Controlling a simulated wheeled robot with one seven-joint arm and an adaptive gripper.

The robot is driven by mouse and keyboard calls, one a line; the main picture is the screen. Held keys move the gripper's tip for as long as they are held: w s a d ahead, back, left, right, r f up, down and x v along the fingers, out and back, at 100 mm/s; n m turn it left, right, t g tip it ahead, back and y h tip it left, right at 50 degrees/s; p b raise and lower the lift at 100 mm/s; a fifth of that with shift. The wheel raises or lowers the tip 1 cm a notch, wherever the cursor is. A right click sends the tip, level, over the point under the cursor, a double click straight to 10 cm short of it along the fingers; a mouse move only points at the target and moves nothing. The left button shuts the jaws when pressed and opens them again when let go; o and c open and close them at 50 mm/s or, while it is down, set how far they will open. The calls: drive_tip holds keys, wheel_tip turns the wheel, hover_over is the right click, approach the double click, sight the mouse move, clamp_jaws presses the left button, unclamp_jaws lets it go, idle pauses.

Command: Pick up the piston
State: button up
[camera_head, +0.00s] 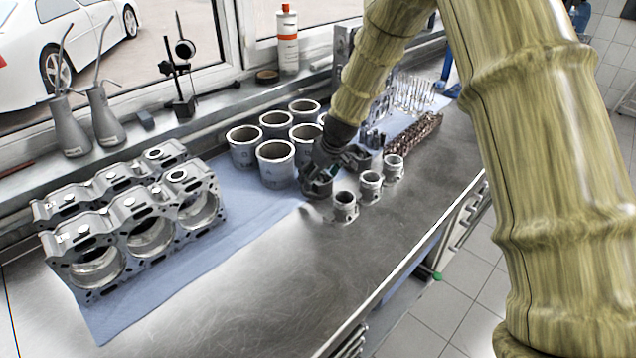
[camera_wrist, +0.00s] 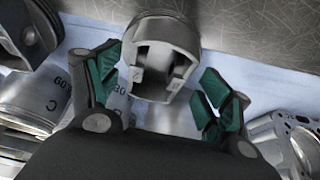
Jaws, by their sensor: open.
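A grey metal piston (camera_wrist: 163,32) stands out between the two green-padded fingers of my gripper (camera_wrist: 158,72) in the wrist view. The fingers are spread, with a gap visible on the right side; whether the left pad touches the piston I cannot tell. In the head view my gripper (camera_head: 322,180) is low over the bench, right of the grey cylinder liners, and largely hides what is under it. More pistons stand upright to its right: a near one (camera_head: 345,206), a middle one (camera_head: 370,186) and a far one (camera_head: 393,167).
Several cylinder liners (camera_head: 276,165) stand close on the left of my gripper. An engine block (camera_head: 150,232) sits on the blue cloth (camera_head: 130,318) at left. Shafts (camera_head: 415,135) and small parts lie behind. The bench front (camera_head: 290,280) is clear.

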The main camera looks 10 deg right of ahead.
drive_tip(key=shift+w+a+f, duration=0.1)
drive_tip(key=shift+w+f, duration=0.7)
drive_tip(key=shift+s+r, duration=0.35)
drive_tip(key=shift+s, duration=0.05)
drive_tip(key=c, duration=0.7)
drive_tip(key=shift+f, duration=0.1)
drive_tip(key=c, duration=0.7)
